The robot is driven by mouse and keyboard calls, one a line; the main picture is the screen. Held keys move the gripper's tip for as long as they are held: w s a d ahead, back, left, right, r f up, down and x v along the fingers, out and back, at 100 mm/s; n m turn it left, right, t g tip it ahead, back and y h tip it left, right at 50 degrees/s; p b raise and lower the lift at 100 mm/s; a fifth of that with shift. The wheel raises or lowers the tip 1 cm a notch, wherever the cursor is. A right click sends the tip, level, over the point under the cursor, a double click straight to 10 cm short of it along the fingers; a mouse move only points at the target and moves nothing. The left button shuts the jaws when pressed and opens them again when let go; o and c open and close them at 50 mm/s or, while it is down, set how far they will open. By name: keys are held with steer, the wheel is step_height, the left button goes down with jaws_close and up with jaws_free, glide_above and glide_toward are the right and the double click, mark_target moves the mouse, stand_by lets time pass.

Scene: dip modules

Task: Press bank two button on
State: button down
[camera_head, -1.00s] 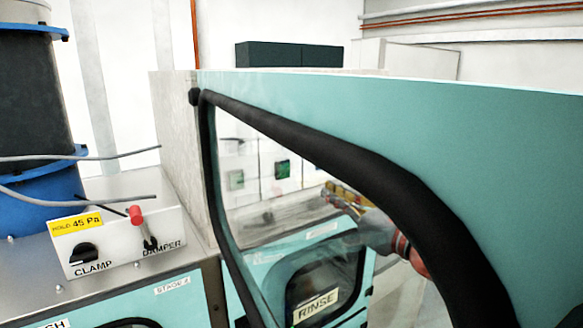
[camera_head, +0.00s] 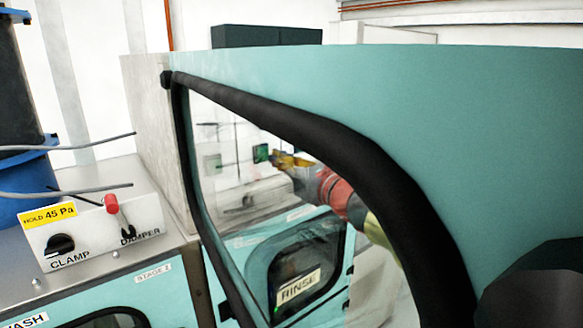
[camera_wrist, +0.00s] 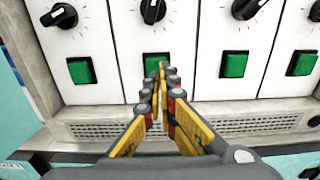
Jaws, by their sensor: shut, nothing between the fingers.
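A row of white panels carries green square buttons with black knobs above them. In the wrist view, the second button from the left (camera_wrist: 155,62) is partly hidden behind my gripper (camera_wrist: 162,68). The fingers are shut and empty, with the tips over this button; I cannot tell whether they touch it. The leftmost visible button (camera_wrist: 81,71) is clear of the fingers. In the head view, my gripper (camera_head: 277,160) shows through the window, close beside a green button (camera_head: 261,153). No bank labels are readable.
A black-edged window (camera_head: 300,115) in a teal wall stands between the head camera and my gripper. A vented strip (camera_wrist: 100,129) runs below the buttons. More green buttons (camera_wrist: 232,64) and knobs lie to the right. A box with CLAMP and DAMPER controls (camera_head: 90,232) stands at left.

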steer(key=shift+x, duration=1.2)
steer(key=shift+a, duration=0.1)
